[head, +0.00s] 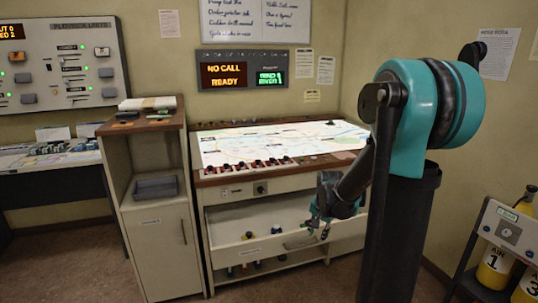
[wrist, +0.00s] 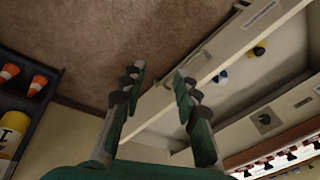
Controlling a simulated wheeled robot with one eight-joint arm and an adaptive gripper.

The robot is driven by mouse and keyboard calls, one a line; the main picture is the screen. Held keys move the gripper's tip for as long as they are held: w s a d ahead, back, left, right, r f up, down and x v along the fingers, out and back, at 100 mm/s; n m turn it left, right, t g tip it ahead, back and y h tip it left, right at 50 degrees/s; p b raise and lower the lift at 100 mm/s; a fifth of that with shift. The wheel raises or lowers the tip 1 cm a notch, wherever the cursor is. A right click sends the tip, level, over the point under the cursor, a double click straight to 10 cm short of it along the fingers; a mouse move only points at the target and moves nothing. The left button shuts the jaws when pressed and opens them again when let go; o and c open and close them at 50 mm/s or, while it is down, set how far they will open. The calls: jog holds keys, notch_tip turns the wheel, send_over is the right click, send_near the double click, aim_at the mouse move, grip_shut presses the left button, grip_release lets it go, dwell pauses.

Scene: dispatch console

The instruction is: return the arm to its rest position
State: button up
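My gripper (head: 318,222) is at the front of the console's pulled-out drawer (head: 228,253), near its right part. In the wrist view my gripper (wrist: 158,80) has its two dark-padded fingers spread apart, with nothing between them. The drawer front (wrist: 158,104) passes behind the fingers there; whether they touch it I cannot tell. My arm (head: 410,130) is extended, bent down from the teal joint toward the drawer.
The console (head: 228,194) carries a lit map (head: 270,143) and a row of dark knobs. Small yellow and blue pieces (wrist: 222,76) lie in the drawer. A cabinet (head: 160,240) stands left. A rack with yellow cylinders (head: 492,268) stands right. Floor shows in front.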

jog(key=s+f+n+t, duration=0.1)
jog(key=s+n, duration=0.7)
jog(key=s, duration=1.2)
jog(key=shift+d+f, duration=0.45)
